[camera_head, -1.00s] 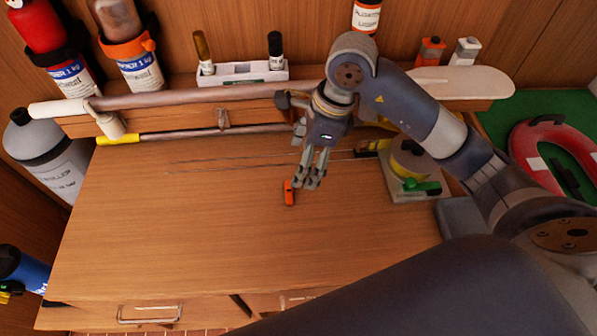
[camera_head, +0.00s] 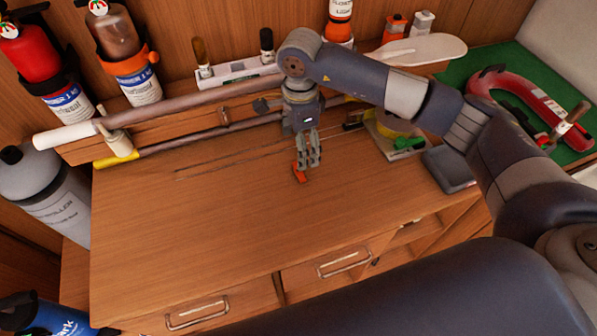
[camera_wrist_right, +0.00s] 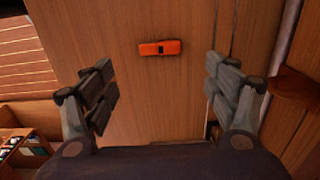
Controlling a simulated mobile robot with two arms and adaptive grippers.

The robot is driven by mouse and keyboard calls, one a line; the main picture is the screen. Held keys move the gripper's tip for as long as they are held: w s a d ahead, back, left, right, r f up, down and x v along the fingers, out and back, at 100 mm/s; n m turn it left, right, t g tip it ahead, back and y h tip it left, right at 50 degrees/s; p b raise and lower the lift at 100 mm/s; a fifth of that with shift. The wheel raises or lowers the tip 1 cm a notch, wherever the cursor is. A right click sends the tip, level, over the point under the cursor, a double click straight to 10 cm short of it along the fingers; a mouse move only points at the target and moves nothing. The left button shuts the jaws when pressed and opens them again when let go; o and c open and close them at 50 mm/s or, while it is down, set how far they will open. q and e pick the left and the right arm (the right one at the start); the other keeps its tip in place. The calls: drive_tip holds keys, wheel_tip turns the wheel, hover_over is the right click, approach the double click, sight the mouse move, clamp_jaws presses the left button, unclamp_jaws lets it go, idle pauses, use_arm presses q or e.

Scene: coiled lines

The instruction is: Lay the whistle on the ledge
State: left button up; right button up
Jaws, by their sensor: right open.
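The small orange whistle (camera_head: 300,173) lies on the wooden desktop (camera_head: 215,225), toward its back. It also shows in the right wrist view (camera_wrist_right: 160,47), lying flat with a dark slot in its middle. My right gripper (camera_head: 309,162) points down close by the whistle, its fingers partly in front of it in the head view. In the right wrist view its two fingers (camera_wrist_right: 158,78) stand wide apart with nothing between them, and the whistle is beyond the tips. A raised wooden ledge (camera_head: 190,122) runs along the back of the desk. My left gripper is out of view.
Long poles (camera_head: 190,106) lie along the ledge. A white rack (camera_head: 238,72) with two dark-capped items stands behind them. A tray with yellow tape and a green item (camera_head: 408,143) sits right of the gripper. Thin lines cross the desktop, whose front left is clear.

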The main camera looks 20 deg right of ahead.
drive_tip(key=f, duration=0.4)
drive_tip(key=shift+w+d+p, duration=0.1)
drive_tip(key=shift+d+p, duration=0.3)
drive_tip(key=shift+a+f, duration=0.1)
drive_tip(key=f+p, duration=0.1)
drive_tip(key=a+f+p, duration=0.1)
drive_tip(key=shift+f, duration=0.3)
wheel_tip(320, 180, down, 2)
drive_tip(key=shift+d+f+p, duration=0.1)
drive_tip(key=shift+d+p, duration=0.05)
drive_tip(key=shift+p, duration=0.3)
drive_tip(key=shift+f, duration=0.2)
drive_tip(key=c, duration=0.9)
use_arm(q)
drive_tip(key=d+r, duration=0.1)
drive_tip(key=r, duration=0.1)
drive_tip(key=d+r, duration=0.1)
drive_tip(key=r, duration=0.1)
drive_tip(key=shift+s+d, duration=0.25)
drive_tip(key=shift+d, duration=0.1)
use_arm(e)
drive_tip(key=shift+c, duration=0.2)
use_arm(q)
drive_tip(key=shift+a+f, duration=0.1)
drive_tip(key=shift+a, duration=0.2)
use_arm(e)
drive_tip(key=shift+r, duration=0.15)
